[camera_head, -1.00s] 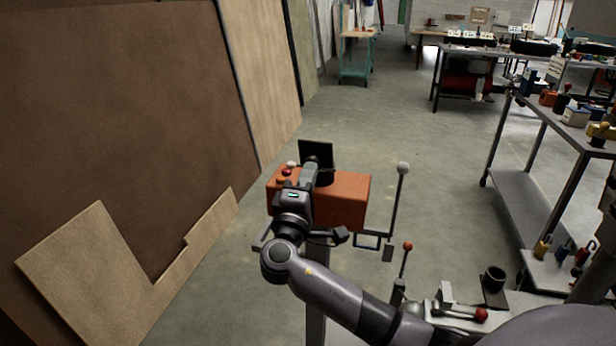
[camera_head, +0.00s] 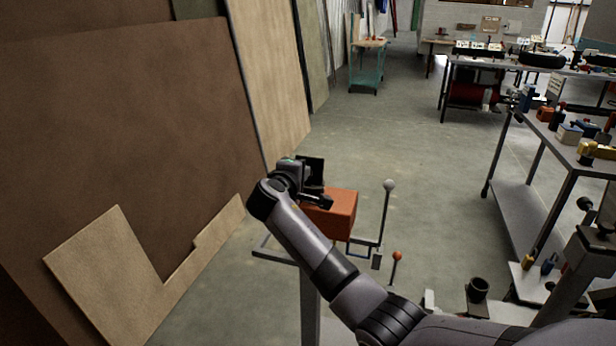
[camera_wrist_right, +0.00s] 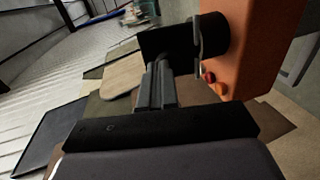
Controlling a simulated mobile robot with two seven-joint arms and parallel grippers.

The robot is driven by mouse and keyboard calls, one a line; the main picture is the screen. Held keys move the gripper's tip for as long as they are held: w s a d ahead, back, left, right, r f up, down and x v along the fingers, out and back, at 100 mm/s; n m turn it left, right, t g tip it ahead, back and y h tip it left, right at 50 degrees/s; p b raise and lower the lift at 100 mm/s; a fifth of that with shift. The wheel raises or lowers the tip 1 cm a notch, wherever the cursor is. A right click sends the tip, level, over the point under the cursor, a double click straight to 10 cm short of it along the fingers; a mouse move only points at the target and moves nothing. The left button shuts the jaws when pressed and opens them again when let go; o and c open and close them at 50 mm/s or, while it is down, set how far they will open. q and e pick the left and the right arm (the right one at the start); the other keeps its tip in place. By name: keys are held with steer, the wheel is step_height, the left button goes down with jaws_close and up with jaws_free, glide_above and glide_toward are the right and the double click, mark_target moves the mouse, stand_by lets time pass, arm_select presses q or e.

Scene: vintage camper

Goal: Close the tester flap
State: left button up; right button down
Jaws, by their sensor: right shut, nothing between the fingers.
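The tester is an orange box (camera_head: 338,214) on a grey stand, below the middle of the head view; it also fills the upper right of the right wrist view (camera_wrist_right: 258,45). Its black flap (camera_head: 315,170) stands raised at the far left part of the box. In the right wrist view the flap is a dark plate (camera_wrist_right: 160,42) just beyond the fingertips. My right gripper (camera_wrist_right: 160,75) is shut and empty, close to the flap; I cannot tell whether it touches. In the head view my right wrist hides the fingertips and the box's left side. My left gripper is out of view.
Leaning boards (camera_head: 110,270) line the left. A metal workbench (camera_head: 530,200) stands right. Open floor (camera_head: 400,130) lies beyond the box.

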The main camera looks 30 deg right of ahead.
mark_target(308, 159)
steer(key=shift+w+d+r, duration=0.25)
steer(key=shift+w+d, duration=0.15)
steer(key=shift+d, duration=0.1)
steer(key=shift+w+d+r, duration=0.2)
steer(key=shift+w+d, duration=0.15)
steer(key=shift+d, duration=0.1)
steer(key=shift+w+d+r+b, duration=0.2)
steer(key=shift+w+d+b, duration=0.2)
steer(key=shift+w+d, duration=0.85)
steer(key=shift+d, duration=0.1)
steer(key=shift+w+d+f, duration=0.15)
steer(key=shift+w+d, duration=0.25)
steer(key=shift+d, duration=0.1)
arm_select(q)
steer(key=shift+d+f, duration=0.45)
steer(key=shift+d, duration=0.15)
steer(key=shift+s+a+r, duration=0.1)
